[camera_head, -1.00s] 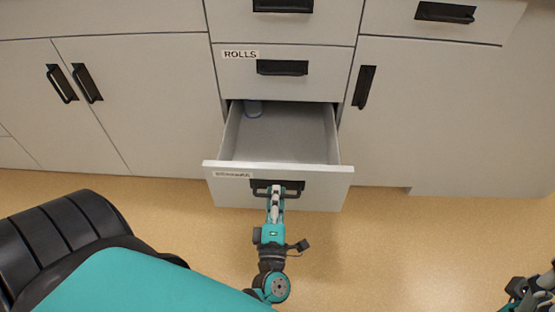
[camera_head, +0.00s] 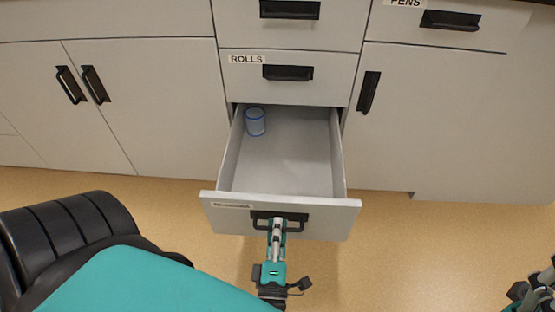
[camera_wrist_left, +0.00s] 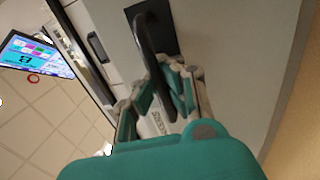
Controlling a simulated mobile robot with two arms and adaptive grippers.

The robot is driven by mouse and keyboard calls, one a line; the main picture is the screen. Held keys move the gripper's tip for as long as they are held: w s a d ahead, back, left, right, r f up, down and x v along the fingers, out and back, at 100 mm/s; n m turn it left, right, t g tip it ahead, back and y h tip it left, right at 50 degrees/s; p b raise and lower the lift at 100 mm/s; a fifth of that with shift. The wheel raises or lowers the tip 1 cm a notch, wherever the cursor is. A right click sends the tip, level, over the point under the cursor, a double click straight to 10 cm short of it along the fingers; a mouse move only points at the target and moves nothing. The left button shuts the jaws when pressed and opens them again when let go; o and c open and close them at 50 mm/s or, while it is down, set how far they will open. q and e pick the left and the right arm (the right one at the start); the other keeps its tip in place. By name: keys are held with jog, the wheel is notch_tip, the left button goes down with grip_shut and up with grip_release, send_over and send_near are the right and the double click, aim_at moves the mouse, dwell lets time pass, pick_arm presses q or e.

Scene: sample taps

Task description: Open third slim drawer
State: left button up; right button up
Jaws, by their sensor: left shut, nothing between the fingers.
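The third slim drawer (camera_head: 330,222), low in the middle column, stands pulled far out, and its inside is seen from above. Its black handle (camera_head: 299,217) is on the front panel. My left gripper (camera_head: 277,222) is at the middle of this handle, with its fingers shut. In the left wrist view the handle (camera_wrist_left: 146,45) runs down to the fingers (camera_wrist_left: 165,92); whether they hook behind the bar cannot be told. My right gripper (camera_head: 535,290) is at the lower right corner, far from the drawer and partly cut off.
A grey-blue cup-like container (camera_head: 255,122) stands at the back left inside the drawer. The shut drawer labelled ROLLS (camera_head: 335,85) is directly above. Shut cabinet doors (camera_head: 150,110) are on both sides. The floor (camera_head: 430,240) to the right is clear.

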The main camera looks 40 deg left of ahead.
pick_arm(q)
jog(key=o, duration=0.7)
jog(key=shift+c, duration=0.2)
jog(key=v, duration=0.7)
jog(key=shift+s+d, duration=0.2)
